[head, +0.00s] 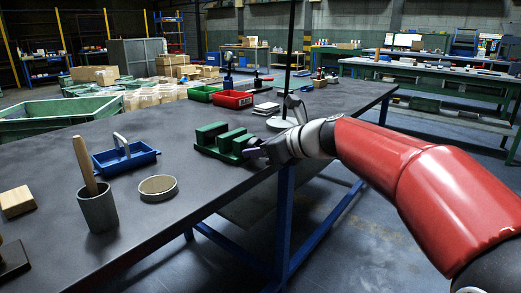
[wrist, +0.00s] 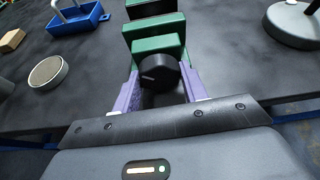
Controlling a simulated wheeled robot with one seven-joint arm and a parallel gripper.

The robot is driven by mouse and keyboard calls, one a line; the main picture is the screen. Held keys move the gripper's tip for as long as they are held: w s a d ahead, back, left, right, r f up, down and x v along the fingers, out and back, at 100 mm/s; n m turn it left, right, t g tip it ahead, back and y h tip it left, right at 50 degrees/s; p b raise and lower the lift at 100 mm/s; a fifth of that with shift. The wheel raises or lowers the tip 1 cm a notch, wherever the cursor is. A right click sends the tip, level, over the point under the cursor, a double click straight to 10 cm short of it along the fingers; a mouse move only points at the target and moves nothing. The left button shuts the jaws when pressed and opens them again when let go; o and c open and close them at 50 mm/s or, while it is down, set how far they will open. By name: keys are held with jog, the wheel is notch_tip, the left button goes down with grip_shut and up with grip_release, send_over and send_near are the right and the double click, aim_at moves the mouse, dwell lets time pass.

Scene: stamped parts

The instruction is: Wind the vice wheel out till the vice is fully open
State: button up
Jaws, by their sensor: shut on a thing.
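The green vice (head: 222,142) stands on the dark bench near its front edge. In the wrist view its green jaw blocks (wrist: 158,47) stand one behind the other, with a gap between them. The black vice wheel (wrist: 156,72) faces my gripper (wrist: 154,90), whose purple fingers are on either side of it and shut on it. In the head view my gripper (head: 254,147) comes to the vice from the right, and the wheel is mostly hidden by it.
On the bench (head: 330,98) are a blue tray (head: 126,158), a round tin (head: 158,188), a grey cup (head: 98,208) with a wooden handle in it and a wood block (head: 17,202).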

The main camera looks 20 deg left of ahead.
jog(key=n+t+b, duration=0.1)
jog(key=n+b, duration=0.1)
jog(key=n+t+b, duration=0.1)
jog(key=b, duration=0.1)
jog(key=shift+s+f+n+t+h+b, duration=0.1)
jog(key=shift+f+n+t+h+b, duration=0.2)
jog(key=shift+f+n+h+b, duration=0.1)
jog(key=n+t+b, duration=0.1)
jog(key=n+b, duration=0.1)
jog(key=b, duration=0.1)
jog(key=shift+r, duration=0.2)
jog(key=o, duration=1)
jog(key=shift+c, duration=0.2)
jog(key=shift+r, duration=0.1)
